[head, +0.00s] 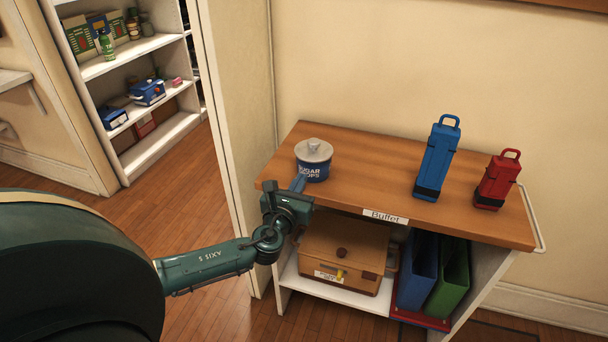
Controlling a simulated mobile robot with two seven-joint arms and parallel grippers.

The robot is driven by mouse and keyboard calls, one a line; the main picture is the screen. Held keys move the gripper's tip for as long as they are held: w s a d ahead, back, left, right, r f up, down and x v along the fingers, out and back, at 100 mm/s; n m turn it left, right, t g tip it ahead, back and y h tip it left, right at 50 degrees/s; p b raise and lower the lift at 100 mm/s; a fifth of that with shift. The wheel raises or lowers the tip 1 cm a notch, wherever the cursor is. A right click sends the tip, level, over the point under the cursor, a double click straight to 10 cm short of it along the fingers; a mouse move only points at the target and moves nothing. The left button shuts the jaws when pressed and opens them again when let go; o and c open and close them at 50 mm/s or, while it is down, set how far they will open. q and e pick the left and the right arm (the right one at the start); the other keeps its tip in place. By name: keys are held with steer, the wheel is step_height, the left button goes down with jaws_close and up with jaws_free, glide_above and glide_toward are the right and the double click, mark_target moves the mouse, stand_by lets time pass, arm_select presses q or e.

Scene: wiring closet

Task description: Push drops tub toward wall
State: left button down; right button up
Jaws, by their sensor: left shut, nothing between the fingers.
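The drops tub (314,168) is a small round blue tub with a grey lid and knob, lettered "SUGAR DROPS". It stands upright near the left end of the wooden buffet top (385,182). The beige wall (370,70) is behind the buffet. My left gripper (299,183) is shut and empty at the tub's front left side, over the buffet's front edge. Its tip looks very close to the tub; I cannot tell whether they touch. My right gripper is not in view.
A blue case (438,160) and a red case (496,180) with handles stand on the buffet's right half. A box (340,258) and upright binders (447,275) sit on the shelf below. The buffet top between tub and blue case is clear.

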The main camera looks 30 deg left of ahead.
mark_target(308, 168)
arm_select(q)
steer(key=shift+x, duration=1.6)
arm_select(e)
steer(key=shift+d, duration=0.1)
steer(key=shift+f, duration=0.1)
